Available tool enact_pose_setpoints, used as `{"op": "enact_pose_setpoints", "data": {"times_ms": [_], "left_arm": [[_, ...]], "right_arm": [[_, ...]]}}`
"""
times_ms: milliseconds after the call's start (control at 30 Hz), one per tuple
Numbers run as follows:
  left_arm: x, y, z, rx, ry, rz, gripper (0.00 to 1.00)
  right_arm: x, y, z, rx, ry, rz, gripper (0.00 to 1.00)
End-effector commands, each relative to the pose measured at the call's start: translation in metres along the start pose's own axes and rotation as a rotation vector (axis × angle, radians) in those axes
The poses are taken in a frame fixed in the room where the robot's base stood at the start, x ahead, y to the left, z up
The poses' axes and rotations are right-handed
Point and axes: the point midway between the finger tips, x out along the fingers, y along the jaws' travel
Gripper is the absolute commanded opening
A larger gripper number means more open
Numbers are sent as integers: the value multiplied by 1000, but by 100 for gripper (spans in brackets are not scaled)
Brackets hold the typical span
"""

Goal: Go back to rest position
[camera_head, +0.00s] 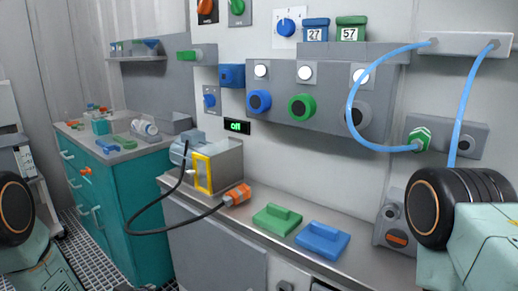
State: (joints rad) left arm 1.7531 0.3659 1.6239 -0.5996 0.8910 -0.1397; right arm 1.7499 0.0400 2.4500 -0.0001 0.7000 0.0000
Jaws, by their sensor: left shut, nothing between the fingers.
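My left gripper (144,287) shows only as a small dark piece at the bottom edge, in front of the teal cabinet's foot. It is shut and empty, and most of it is cut off by the frame. My left arm's pale green link and black joint with an orange ring stand at the left edge. My right arm's matching joint and link stand at the right edge, in front of the counter's end. My right gripper is not in view.
A steel counter (253,203) holds a green block (277,219), a blue block (322,240) and a yellow-framed box (203,173). A teal cabinet (128,200) stands left. A blue hose (352,88) loops on the wall panel.

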Motion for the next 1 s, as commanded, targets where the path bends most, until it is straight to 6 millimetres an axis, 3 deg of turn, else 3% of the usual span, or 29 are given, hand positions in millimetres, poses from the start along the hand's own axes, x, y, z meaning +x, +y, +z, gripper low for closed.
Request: {"op": "enact_pose_setpoints", "data": {"times_ms": [33, 200, 367, 500, 600, 733, 1000], "left_arm": [[-12, 22, 24, -67, -82, 10, 0], [-68, 84, 98, -264, -355, 2, 0], [-141, 134, 153, -390, -611, -25, 0], [-216, 169, 186, -444, -821, -58, 0], [-263, 185, 199, -447, -937, -73, 0], [-303, 198, 204, -419, -1025, -68, 0], [-306, 200, 203, -386, -1031, -52, 0]], "right_arm": [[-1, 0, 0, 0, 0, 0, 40], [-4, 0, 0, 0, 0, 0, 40], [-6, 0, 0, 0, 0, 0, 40], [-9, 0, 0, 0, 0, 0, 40], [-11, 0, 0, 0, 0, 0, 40], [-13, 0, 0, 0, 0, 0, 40], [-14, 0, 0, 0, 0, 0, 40]]}}
